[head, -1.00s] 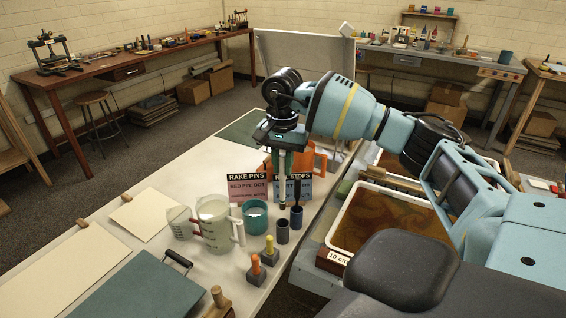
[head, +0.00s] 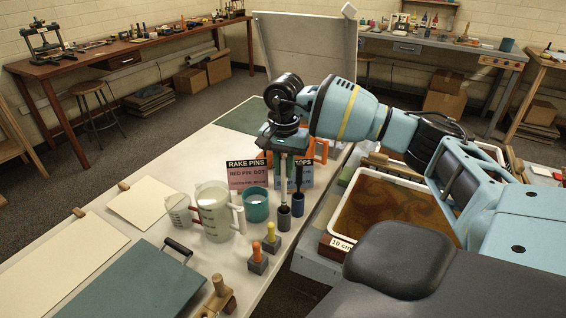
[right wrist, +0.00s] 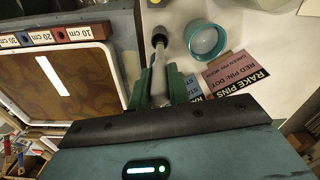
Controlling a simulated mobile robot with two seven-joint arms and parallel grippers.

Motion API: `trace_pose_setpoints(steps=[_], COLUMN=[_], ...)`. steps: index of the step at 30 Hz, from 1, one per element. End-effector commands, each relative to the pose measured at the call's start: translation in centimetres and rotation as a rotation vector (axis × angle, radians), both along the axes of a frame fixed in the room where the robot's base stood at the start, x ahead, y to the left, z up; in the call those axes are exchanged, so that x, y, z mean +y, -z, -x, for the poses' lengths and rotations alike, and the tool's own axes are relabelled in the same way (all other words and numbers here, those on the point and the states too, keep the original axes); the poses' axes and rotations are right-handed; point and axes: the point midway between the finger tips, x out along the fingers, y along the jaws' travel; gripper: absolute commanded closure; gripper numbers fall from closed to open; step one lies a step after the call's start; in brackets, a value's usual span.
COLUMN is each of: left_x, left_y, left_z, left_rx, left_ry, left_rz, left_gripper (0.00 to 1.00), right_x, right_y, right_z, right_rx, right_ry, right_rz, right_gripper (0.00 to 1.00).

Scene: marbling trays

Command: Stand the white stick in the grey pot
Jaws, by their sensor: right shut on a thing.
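My right gripper (head: 284,158) is shut on the white stick (head: 283,190) and holds it upright. The stick's lower end is at the mouth of the grey pot (head: 284,220); I cannot tell how far inside it is. In the right wrist view the stick (right wrist: 158,62) runs from between the green fingers (right wrist: 155,88) toward the pot (right wrist: 160,36). A blue pot (head: 298,206) with a dark stick in it stands just right of the grey pot. My left gripper is not in view.
A teal cup (head: 256,207) and clear jugs (head: 214,213) stand left of the pots. Sign cards (head: 247,174) stand behind. A tray of brown liquid (head: 350,235) lies to the right, beyond the table edge.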

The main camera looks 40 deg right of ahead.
Motion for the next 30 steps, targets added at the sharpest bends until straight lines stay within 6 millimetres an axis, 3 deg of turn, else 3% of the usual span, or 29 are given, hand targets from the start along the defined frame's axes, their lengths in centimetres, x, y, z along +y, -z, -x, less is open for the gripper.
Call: trace_pose_setpoints(steps=[30], left_x=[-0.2], left_y=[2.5], left_z=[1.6], left_rx=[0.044], left_ry=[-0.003], left_rz=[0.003], left_gripper=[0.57], right_x=[0.0], right_y=[5.4], right_z=[0.0], right_rx=[0.002], right_ry=[0.001], right_rz=[0.000], right_gripper=[1.00])
